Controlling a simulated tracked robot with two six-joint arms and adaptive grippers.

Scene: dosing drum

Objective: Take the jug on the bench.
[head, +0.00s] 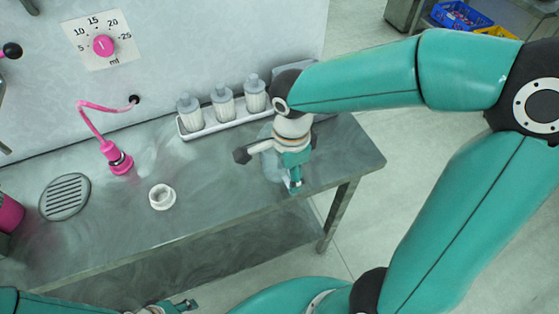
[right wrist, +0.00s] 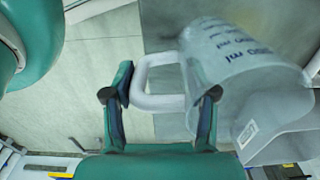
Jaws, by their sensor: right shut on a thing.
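The jug (head: 271,168) stands at the right part of the bench (head: 225,185), mostly hidden behind my right gripper (head: 293,181) in the head view. In the right wrist view the jug (right wrist: 240,70) is a clear vessel with blue ml markings and a pale loop handle (right wrist: 158,101). The handle lies between the fingers of my right gripper (right wrist: 160,96), which is shut on it. Whether the jug touches the bench is hard to tell. My left gripper (head: 175,308) shows only partly at the bottom edge of the head view, away from the jug.
A white tray (head: 215,129) with several grey-capped bottles stands behind the jug. A white ring-shaped part (head: 162,197), a pink nozzle (head: 117,160) and a round drain grate (head: 65,197) are further left. A dial (head: 103,45) is on the wall. The bench front middle is clear.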

